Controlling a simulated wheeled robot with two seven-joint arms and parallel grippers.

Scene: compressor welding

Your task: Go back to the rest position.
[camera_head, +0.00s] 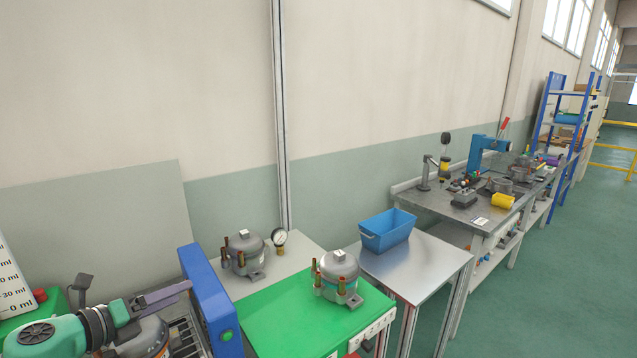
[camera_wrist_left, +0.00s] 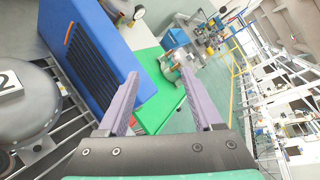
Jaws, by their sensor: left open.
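My left gripper (camera_head: 172,296) reaches in from the lower left in the head view, its purple fingers beside a blue upright panel (camera_head: 212,300). In the left wrist view the fingers (camera_wrist_left: 162,78) are spread apart with nothing between them. A grey compressor (camera_head: 337,277) with copper stubs stands on the green mat (camera_head: 290,318), away from the gripper. Another grey compressor (camera_head: 245,254) stands behind it on a pale surface. A large grey compressor shell marked "2" (camera_wrist_left: 25,100) lies left of the fingers in the wrist view. My right gripper is not in view.
The blue panel stands close to my left gripper. A blue bin (camera_head: 387,232) sits on a metal table (camera_head: 430,268) to the right. Beyond it a workbench (camera_head: 425,203) holds tools and a yellow cylinder (camera_head: 502,201). Open floor (camera_head: 560,290) lies at the right.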

